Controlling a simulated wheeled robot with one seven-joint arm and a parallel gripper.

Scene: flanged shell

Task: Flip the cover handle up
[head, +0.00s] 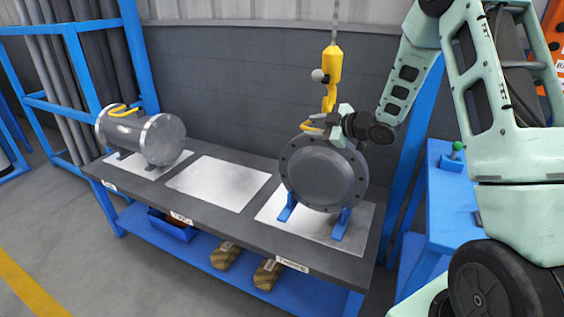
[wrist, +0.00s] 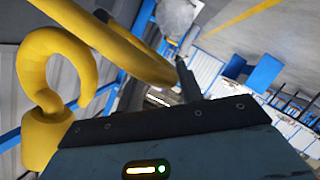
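The cover (head: 322,175) is a dark grey round plate with bolt holes round its rim, standing upright on blue supports at the right of the bench. A yellow handle (head: 312,126) shows at its top edge, partly hidden by my gripper (head: 325,128). My gripper is right at the handle, at the cover's top. In the wrist view a thick yellow bar (wrist: 120,45), which looks like the handle, runs close to a dark finger (wrist: 187,80). The fingertips are too hidden to tell whether they are open, shut or touching the bar.
A yellow hoist hook (head: 330,75) hangs just above my gripper; it shows close on the left in the wrist view (wrist: 40,130). A grey flanged shell (head: 140,135) with a yellow handle lies at the bench's left. The middle plate (head: 218,182) is bare. A blue post stands at right.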

